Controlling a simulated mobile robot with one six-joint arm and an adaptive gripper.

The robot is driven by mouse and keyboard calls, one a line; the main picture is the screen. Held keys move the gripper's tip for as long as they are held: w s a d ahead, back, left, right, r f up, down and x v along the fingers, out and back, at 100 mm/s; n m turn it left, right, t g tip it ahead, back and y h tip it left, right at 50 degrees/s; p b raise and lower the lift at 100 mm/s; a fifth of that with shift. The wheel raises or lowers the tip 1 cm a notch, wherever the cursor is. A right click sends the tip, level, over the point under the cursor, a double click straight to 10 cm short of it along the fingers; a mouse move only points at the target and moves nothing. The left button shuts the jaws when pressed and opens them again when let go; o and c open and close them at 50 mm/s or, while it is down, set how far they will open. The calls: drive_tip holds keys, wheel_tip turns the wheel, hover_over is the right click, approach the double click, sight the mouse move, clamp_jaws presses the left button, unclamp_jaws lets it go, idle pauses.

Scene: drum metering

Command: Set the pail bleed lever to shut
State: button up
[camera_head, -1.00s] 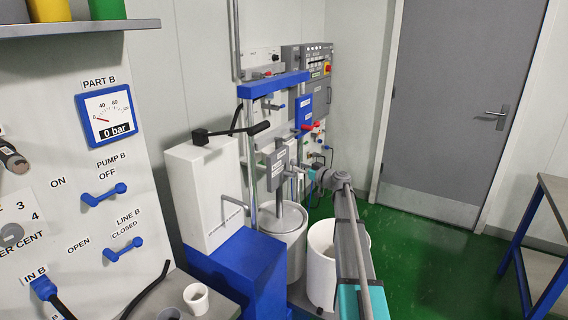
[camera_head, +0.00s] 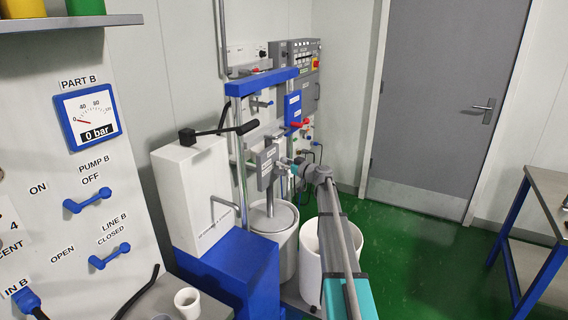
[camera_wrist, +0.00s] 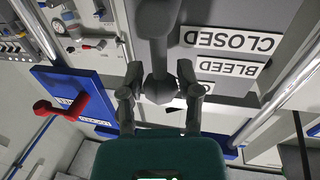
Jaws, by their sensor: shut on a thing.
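The grey pail bleed block (camera_head: 266,156) is on the pump frame above the lidded white pail (camera_head: 271,219). In the wrist view the dark grey bleed lever (camera_wrist: 157,45) comes down from the top, its end between my two fingers. My gripper (camera_wrist: 160,100) is shut on that lever end; in the head view my gripper (camera_head: 287,163) is small, at the block's right side. The labels "CLOSED" (camera_wrist: 233,40) and "BLEED" (camera_wrist: 229,68) appear upside down beside the lever. The fingers partly hide the lever end.
A red-handled lever (camera_wrist: 62,107) on a blue plate (camera_wrist: 80,88) is close by on the left of the wrist view. An open white pail (camera_head: 310,247) stands under my arm. A workbench (camera_head: 548,205) is at right, with green floor between.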

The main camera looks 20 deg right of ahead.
clamp_jaws()
drive_tip(key=shift+w+d, duration=0.2)
drive_tip(key=shift+d, duration=0.05)
drive_tip(key=shift+s+a, duration=0.15)
drive_tip(key=shift+a, duration=0.05)
